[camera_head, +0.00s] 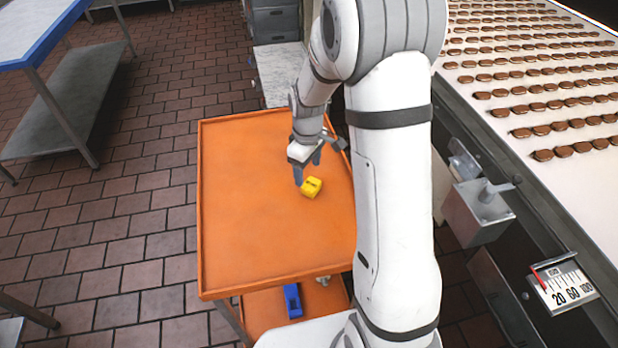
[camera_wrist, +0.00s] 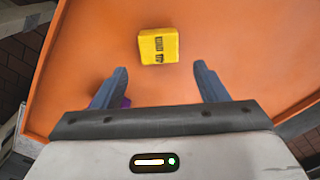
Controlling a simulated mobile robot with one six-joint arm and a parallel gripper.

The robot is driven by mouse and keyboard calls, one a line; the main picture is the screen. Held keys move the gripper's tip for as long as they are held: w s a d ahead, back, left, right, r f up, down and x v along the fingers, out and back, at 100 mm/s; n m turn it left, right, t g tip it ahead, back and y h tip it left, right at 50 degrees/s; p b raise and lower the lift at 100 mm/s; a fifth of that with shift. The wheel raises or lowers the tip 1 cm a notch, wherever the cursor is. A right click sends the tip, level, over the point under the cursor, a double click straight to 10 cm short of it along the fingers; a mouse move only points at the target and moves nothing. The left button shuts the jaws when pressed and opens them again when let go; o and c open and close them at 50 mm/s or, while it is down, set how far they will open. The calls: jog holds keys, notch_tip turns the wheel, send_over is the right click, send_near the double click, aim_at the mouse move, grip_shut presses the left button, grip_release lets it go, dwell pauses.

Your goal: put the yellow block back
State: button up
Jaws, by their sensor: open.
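The yellow block (camera_head: 312,187), with dark markings, sits on the orange top of a cart (camera_head: 240,220), right of its middle. My gripper (camera_head: 308,172) is open and empty just above and beside the block. In the wrist view the yellow block (camera_wrist: 159,47) lies just beyond the fingertips, roughly centred between the two spread fingers (camera_wrist: 160,68). The block does not look gripped. Whether a finger touches it I cannot tell.
A blue object (camera_head: 293,300) is on the cart's lower shelf. A conveyor with rows of brown biscuits (camera_head: 560,130) runs at right. Most of the orange top is clear.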

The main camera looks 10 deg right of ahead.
aim_at(308, 182)
jog(key=s+r+m+t, duration=0.1)
jog(key=s+r+m, duration=0.1)
jog(key=s+r, duration=0.4)
jog(key=s+r+m, duration=0.2)
jog(key=s+r, duration=0.1)
jog(key=r, duration=0.5)
jog(key=s+r+m+t, duration=0.1)
jog(key=s+m, duration=0.1)
jog(key=s, duration=0.4)
jog(key=s+d+r+m+t, duration=0.1)
jog(key=s+m, duration=0.2)
jog(key=s, duration=0.4)
jog(key=shift+d+r, duration=0.15)
jog(key=shift+r, duration=0.15)
